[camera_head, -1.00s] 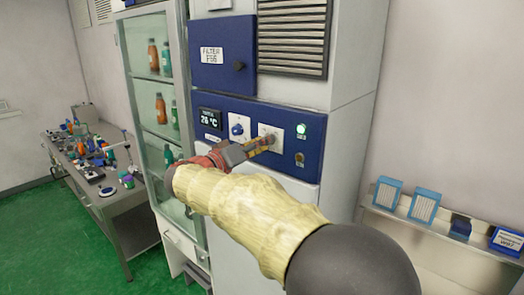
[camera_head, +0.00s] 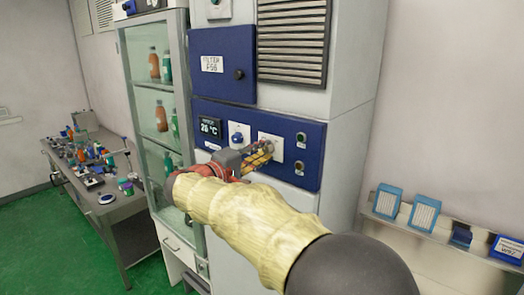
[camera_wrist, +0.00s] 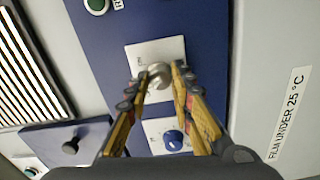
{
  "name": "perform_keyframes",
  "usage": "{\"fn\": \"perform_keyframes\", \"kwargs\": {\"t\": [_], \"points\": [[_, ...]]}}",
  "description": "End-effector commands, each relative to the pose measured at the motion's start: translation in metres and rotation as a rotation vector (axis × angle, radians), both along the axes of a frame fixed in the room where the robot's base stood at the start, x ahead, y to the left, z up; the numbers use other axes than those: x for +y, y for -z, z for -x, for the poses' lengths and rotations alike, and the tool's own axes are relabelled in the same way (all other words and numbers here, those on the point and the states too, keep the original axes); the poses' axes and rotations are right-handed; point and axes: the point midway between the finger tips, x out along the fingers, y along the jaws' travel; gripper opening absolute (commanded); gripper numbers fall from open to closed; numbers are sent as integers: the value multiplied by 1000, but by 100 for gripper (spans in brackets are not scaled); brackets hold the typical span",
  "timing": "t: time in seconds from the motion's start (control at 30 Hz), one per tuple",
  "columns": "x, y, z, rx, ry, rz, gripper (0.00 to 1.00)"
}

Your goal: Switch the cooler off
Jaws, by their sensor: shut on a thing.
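The cooler's blue control panel (camera_head: 312,157) is in the middle of the head view. It carries a temperature display (camera_head: 210,127), a blue knob (camera_head: 238,139) on a white plate, and a second white plate (camera_head: 277,147) to its right. In the wrist view a grey metal knob (camera_wrist: 158,73) stands on that second plate, and the blue knob shows below it. My gripper (camera_head: 266,149) is at the second plate; in the wrist view its two yellow fingers (camera_wrist: 160,80) are shut on the grey knob. The upper indicator lamp (camera_head: 301,138) looks unlit.
A blue filter door (camera_head: 222,62) with a small black knob is above the panel. A glass-fronted cabinet (camera_head: 152,105) with bottles stands left, beside a cluttered bench (camera_head: 110,205). A shelf (camera_head: 440,241) with boxes is on the right wall.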

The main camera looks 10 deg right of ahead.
Motion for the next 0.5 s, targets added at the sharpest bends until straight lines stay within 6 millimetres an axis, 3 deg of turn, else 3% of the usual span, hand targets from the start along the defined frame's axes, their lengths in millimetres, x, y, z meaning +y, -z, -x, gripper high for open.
{"fn": "perform_keyframes", "kwargs": {"t": [0.5], "points": [[1, 0, -1, 42, -3, 31, 0]]}}
